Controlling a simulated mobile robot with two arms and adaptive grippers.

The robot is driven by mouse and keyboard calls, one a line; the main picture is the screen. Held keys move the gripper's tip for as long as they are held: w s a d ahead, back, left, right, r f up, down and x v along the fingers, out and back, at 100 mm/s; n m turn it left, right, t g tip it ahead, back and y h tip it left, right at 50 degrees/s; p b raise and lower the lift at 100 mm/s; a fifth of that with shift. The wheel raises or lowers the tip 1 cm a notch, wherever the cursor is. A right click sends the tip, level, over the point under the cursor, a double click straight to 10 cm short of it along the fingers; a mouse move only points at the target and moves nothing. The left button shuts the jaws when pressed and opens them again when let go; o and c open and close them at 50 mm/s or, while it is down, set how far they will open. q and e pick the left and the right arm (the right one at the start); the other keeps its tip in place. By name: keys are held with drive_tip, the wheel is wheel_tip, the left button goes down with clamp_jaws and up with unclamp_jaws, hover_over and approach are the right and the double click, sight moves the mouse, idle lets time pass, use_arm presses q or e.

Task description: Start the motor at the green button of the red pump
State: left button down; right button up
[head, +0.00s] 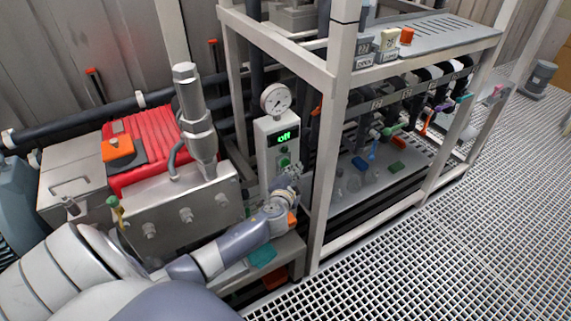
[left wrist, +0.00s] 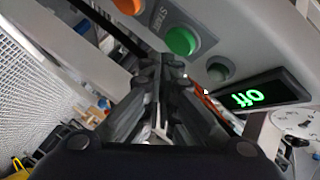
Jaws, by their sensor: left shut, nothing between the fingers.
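The red pump (head: 155,150) stands at the left in the head view, with a metal block and upright cylinder at its front. Beside it is a pale control box (head: 265,133) whose display (head: 285,137) reads "off" in green. The green button (head: 284,161) is below the display; in the left wrist view (left wrist: 182,41) it sticks out beside a "START" label. My left gripper (head: 294,170) is shut and empty. Its fingertips, seen in the left wrist view (left wrist: 172,62), are close to the green button; I cannot tell whether they touch it. My right gripper is not in view.
A pressure gauge (head: 275,99) tops the control box. A white frame post (head: 327,165) rises just right of the box.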

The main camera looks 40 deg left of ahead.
use_arm(q)
drive_tip(key=shift+a, duration=0.1)
drive_tip(key=shift+w+a, duration=0.15)
drive_tip(key=shift+a, duration=0.15)
drive_tip(key=shift+w+a, duration=0.15)
drive_tip(key=shift+a, duration=0.3)
idle(0.8)
drive_tip(key=shift+d, duration=0.1)
drive_tip(key=shift+s+d, duration=0.35)
drive_tip(key=shift+d, duration=0.35)
drive_tip(key=d, duration=0.1)
drive_tip(key=s+d, duration=0.1)
drive_tip(key=d, duration=0.1)
drive_tip(key=s+d, duration=0.1)
drive_tip(key=shift+d+b, duration=0.3)
drive_tip(key=shift+d, duration=0.05)
idle(0.9)
